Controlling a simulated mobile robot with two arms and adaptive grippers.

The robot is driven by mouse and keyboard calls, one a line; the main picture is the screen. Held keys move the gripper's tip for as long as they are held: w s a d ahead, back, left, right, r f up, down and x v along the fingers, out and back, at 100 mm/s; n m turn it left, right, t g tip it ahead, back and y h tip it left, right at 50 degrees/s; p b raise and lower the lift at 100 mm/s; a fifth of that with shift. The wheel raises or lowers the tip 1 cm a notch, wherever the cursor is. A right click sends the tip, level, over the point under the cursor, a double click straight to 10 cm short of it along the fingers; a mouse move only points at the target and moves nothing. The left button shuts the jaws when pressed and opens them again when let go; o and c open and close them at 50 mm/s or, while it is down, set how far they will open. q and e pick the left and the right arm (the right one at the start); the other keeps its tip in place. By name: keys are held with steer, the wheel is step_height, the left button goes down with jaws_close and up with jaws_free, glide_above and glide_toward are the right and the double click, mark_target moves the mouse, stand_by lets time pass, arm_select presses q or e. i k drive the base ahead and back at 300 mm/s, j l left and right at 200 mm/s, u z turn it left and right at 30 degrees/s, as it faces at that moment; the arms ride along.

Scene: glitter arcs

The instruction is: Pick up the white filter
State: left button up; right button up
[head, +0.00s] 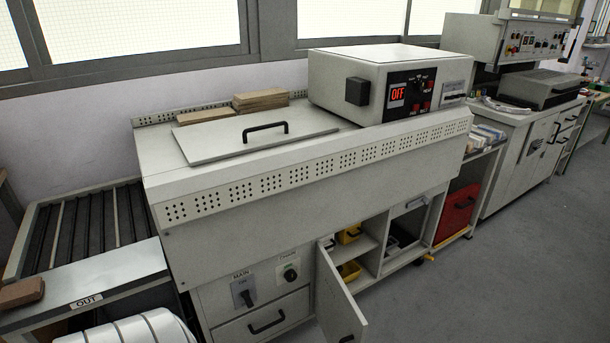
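I cannot make out a white filter for certain. A white rounded object with grey bands (135,330) shows at the bottom left of the head view, in front of the roller table. The frame's lower edge cuts it off, and I cannot tell what it is. Neither of my grippers is in view.
A long grey machine cabinet (300,195) stands along the wall, with an open door (342,300) sticking out at its front. A roller table (85,235) with a brown block (22,291) is at left. Grey floor (500,270) at right is clear.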

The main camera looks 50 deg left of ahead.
mark_target(329, 243)
steer(key=l+u, duration=0.25)
steer(key=u, duration=0.15)
steer(key=l+u, duration=0.25)
steer(key=u, duration=0.2)
steer(key=l+u, duration=0.25)
steer(key=u, duration=0.15)
steer(key=k+l+u, duration=0.15)
steer(key=u, duration=0.3)
steer(key=i+l+u, duration=0.1)
steer(key=i+l, duration=0.15)
steer(key=i+l+u, duration=0.1)
steer(key=i+l, duration=0.15)
steer(key=i+l+u, duration=0.1)
steer(key=i+l, duration=0.15)
steer(key=l, duration=0.2)
steer(key=i+l+u, duration=0.1)
steer(key=i+l, duration=0.15)
steer(key=i+l+u, duration=0.15)
steer(key=l, duration=0.35)
steer(key=i+l+u, duration=0.1)
steer(key=i+l, duration=0.15)
steer(key=l, duration=0.15)
steer(key=i+l+u, duration=0.1)
steer(key=l, duration=0.3)
steer(key=i, duration=0.1)
